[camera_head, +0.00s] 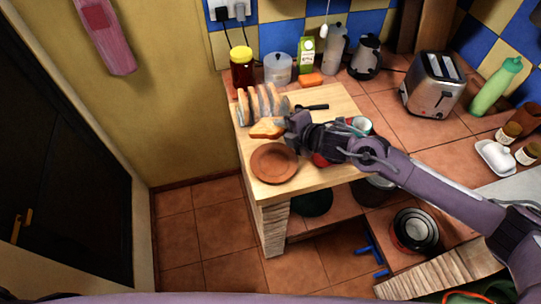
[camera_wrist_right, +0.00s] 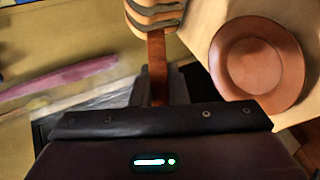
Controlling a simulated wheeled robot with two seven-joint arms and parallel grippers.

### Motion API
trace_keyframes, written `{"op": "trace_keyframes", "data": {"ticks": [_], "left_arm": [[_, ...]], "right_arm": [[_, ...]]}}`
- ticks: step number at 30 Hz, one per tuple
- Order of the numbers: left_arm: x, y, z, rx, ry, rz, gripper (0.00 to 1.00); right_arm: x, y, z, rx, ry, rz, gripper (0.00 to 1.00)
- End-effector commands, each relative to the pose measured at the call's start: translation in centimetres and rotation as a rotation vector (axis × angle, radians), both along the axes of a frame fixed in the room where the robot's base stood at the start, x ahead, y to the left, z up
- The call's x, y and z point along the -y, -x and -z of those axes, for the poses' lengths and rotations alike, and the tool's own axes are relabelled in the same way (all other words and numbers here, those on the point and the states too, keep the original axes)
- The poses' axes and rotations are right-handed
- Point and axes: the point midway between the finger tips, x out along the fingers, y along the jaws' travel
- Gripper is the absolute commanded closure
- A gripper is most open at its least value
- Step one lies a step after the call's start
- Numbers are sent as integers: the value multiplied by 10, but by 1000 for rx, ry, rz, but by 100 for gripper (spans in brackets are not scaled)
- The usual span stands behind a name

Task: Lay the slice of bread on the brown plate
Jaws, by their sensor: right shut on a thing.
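The brown plate (camera_head: 274,163) lies flat and empty on the wooden counter top, near its front left corner. It also shows at the right in the right wrist view (camera_wrist_right: 256,66). My right gripper (camera_head: 284,127) is shut on a slice of bread (camera_head: 266,129), just behind the plate. In the right wrist view the slice (camera_wrist_right: 156,65) shows edge-on between the fingers, beside the plate. The gap between slice and counter cannot be judged. My left gripper is not in view.
A rack with several bread slices (camera_head: 262,101) stands just behind the held slice. A black-handled utensil (camera_head: 312,107) lies right of it. A toaster (camera_head: 432,84) and green bottle (camera_head: 496,88) stand far right. The counter's left edge is close.

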Motion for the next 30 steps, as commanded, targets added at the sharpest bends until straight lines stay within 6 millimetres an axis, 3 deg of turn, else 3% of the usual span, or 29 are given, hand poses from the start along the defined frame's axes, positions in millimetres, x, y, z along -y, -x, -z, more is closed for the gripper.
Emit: {"op": "trace_keyframes", "data": {"ticks": [5,13,26,27,30], "left_arm": [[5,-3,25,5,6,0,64],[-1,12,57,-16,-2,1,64],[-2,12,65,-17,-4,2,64],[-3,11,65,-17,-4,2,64],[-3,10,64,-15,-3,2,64]], "right_arm": [[0,0,31,0,0,-2,100],[-1,0,70,-1,-1,-2,100],[-1,0,79,1,1,-3,100],[-1,0,79,1,1,-3,85],[-1,0,79,0,0,-2,72]]}}
